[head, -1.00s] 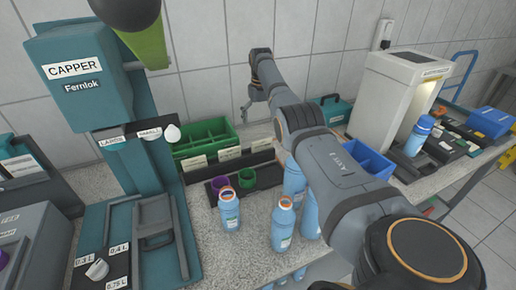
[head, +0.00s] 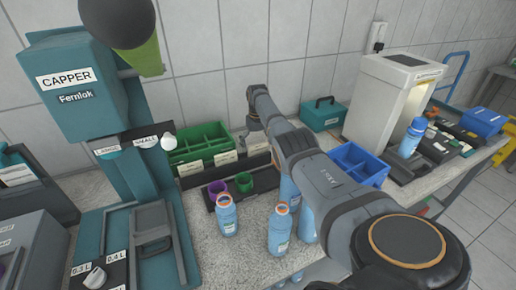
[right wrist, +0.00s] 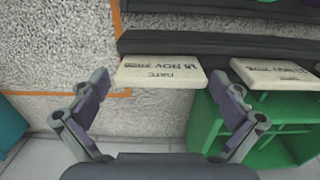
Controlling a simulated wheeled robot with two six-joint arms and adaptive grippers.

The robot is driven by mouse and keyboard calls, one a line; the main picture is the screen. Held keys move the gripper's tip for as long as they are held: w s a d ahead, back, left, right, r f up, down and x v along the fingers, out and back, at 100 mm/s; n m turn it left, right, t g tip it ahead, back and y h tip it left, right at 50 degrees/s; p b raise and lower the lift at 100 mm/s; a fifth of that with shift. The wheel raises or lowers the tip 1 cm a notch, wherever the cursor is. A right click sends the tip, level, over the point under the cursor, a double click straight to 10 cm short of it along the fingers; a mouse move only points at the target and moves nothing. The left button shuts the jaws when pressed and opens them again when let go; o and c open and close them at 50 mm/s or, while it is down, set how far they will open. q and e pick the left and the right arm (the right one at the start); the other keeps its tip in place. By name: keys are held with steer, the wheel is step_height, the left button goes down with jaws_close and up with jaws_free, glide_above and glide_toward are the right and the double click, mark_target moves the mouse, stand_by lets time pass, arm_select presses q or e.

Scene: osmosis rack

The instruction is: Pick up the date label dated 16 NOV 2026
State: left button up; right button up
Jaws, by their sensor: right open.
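Cream date labels stand in a row on a dark strip in front of the green caddy. The rightmost label in the head view (head: 257,149) appears to be the near one in the right wrist view (right wrist: 160,72), upside down; it reads NOV 2026, its day looks like 16 or 18. A second label (right wrist: 275,73) stands beside it, its date hard to read. My right gripper (right wrist: 166,90) is open and empty, its fingers spread to either side of the near label's face, apart from it. In the head view the right gripper (head: 254,122) hangs above the row's right end. My left gripper is out of view.
The green caddy (head: 205,132) stands close behind the labels. Purple (head: 216,187) and green (head: 244,181) cups sit in front, with blue bottles (head: 227,215) nearer. The capper (head: 75,85) is at left, a blue bin (head: 358,163) at right.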

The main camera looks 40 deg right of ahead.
steer(key=shift+f, duration=0.55)
steer(key=shift+w, duration=0.1)
steer(key=shift+c, duration=0.4)
steer(key=c, duration=0.8)
steer(key=shift+r, duration=0.1)
steer(key=shift+c, duration=0.2)
